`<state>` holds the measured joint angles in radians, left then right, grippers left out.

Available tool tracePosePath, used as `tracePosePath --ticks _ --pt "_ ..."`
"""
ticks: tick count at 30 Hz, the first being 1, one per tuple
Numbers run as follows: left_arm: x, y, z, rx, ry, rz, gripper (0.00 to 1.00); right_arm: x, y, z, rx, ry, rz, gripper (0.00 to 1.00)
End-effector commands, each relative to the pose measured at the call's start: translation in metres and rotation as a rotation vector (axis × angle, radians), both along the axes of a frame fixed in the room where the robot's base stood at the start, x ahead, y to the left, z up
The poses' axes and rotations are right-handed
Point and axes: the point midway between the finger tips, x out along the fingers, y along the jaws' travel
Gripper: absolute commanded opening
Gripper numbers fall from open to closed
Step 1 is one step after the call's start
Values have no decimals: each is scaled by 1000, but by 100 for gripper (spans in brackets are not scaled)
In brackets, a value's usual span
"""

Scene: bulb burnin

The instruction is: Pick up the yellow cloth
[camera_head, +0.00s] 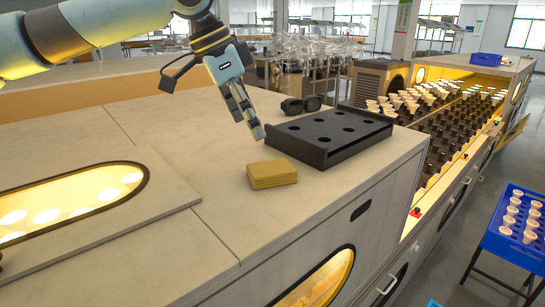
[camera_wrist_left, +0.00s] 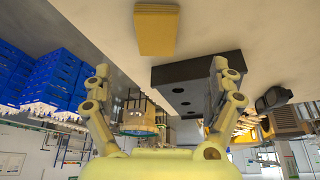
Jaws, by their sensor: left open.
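The yellow cloth (camera_head: 272,174) lies folded flat on the pale counter top, in front of the black holed tray. It also shows at the top of the left wrist view (camera_wrist_left: 156,30). My left gripper (camera_head: 258,137) is above the counter, a little behind the cloth and apart from it. In the left wrist view the left gripper (camera_wrist_left: 163,80) has its two fingers spread, with nothing held between them. My right gripper is in neither view.
The black holed tray (camera_head: 333,141) stands just right of the left gripper, with dark goggles (camera_head: 301,105) behind it. A lit oval window (camera_head: 80,205) is set in the counter at left. The counter's front edge lies right of the cloth. Blue crates (camera_wrist_left: 45,75) show in the left wrist view.

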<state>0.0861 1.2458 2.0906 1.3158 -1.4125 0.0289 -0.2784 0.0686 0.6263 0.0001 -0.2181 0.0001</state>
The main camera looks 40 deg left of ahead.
Motion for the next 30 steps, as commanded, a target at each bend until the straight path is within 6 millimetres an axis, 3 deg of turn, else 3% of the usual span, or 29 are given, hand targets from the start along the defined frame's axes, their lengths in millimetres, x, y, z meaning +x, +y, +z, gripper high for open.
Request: tracePosePath --ticks 9,14,21,30 --pt "13 -8 -35 -8 1 2 90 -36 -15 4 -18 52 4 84" --pt "18 -10 -48 -3 2 2 90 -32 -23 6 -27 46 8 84" --pt "25 -14 -67 -7 3 2 90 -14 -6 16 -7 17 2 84" --pt "37 -18 -98 -2 1 1 90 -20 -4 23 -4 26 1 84"
